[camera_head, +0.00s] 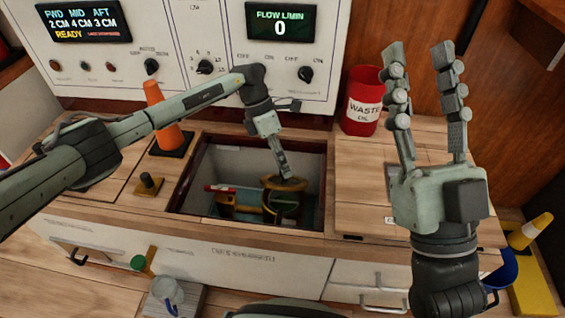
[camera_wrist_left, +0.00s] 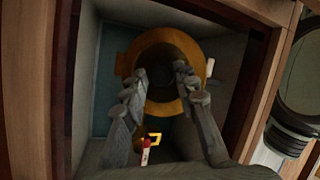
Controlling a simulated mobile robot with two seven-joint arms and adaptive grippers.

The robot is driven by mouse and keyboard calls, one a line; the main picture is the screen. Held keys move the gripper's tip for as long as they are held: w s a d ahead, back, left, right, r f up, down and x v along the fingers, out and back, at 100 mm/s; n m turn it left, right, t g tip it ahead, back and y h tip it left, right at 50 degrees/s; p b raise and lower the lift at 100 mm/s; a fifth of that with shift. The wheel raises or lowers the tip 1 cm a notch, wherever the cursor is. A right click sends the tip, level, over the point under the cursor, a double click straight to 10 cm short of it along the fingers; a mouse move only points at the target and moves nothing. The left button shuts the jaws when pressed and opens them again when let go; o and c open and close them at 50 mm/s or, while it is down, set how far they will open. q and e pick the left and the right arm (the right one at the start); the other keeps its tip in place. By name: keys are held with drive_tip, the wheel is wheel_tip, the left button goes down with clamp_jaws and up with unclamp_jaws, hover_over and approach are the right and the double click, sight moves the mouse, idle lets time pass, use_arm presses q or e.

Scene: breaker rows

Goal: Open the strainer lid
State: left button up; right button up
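The strainer (camera_head: 286,212), a brass round body, stands in the open recess in the countertop. In the left wrist view its thick brass ring (camera_wrist_left: 165,36) surrounds a dark round middle; I cannot tell whether that is a lid or an opening. My left gripper (camera_head: 285,172) reaches down into the recess at the strainer's top. In the left wrist view, its two fingers (camera_wrist_left: 161,80) are spread apart over the ring, with nothing visible held between them. My right gripper (camera_head: 423,60) is open and empty, fingers up, above the right of the counter.
A red-handled valve (camera_head: 220,188) is inside at left. An orange cone (camera_head: 160,115) and a red waste oil bin (camera_head: 363,105) stand on the counter. A control panel (camera_head: 220,35) rises behind.

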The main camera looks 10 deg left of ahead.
use_arm(q)
drive_tip(key=o, duration=0.4)
drive_tip(key=shift+w+a+f, duration=0.1)
drive_tip(key=shift+w+f, duration=0.15)
drive_tip(key=shift+f, duration=0.15)
drive_tip(key=shift+c, duration=0.2)
drive_tip(key=shift+r, duration=0.1)
drive_tip(key=shift+s, duration=0.1)
drive_tip(key=shift+r, duration=0.1)
drive_tip(key=v, duration=1.1)
drive_tip(key=shift+r, duration=0.4)
drive_tip(key=shift+a, duration=0.1)
